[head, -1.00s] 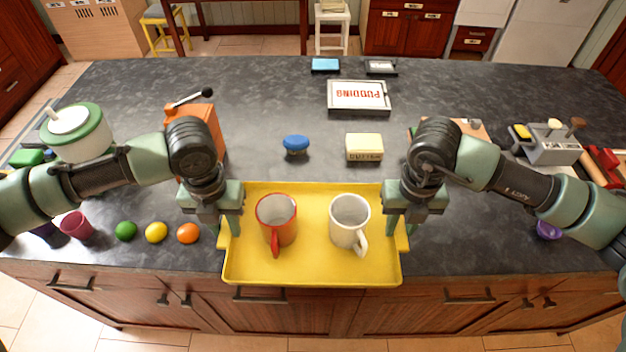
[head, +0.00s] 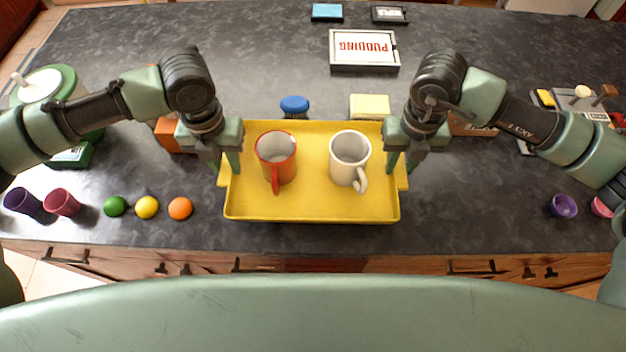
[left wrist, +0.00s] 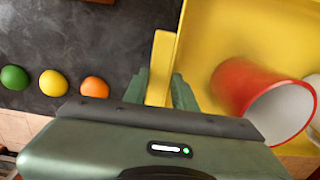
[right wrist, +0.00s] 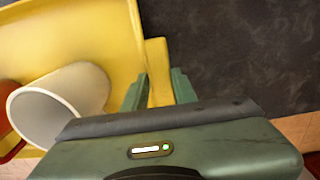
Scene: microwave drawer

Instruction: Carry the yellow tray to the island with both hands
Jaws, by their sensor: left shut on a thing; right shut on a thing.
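The yellow tray (head: 312,208) is over the dark island counter in the middle of the head view. I cannot tell whether it touches the counter. A red mug (head: 277,160) and a white mug (head: 349,160) stand upright on it. My left gripper (head: 226,172) is shut on the tray's left handle, which shows between the fingers in the left wrist view (left wrist: 161,70). My right gripper (head: 401,172) is shut on the tray's right handle, seen in the right wrist view (right wrist: 158,72).
Green (head: 115,206), yellow (head: 147,207) and orange (head: 180,208) balls lie left of the tray, beside two cups (head: 62,203). A blue-topped item (head: 295,106) and a pale yellow block (head: 370,106) sit just behind the tray. The counter (head: 480,205) to its right is clear up to a purple bowl (head: 564,206).

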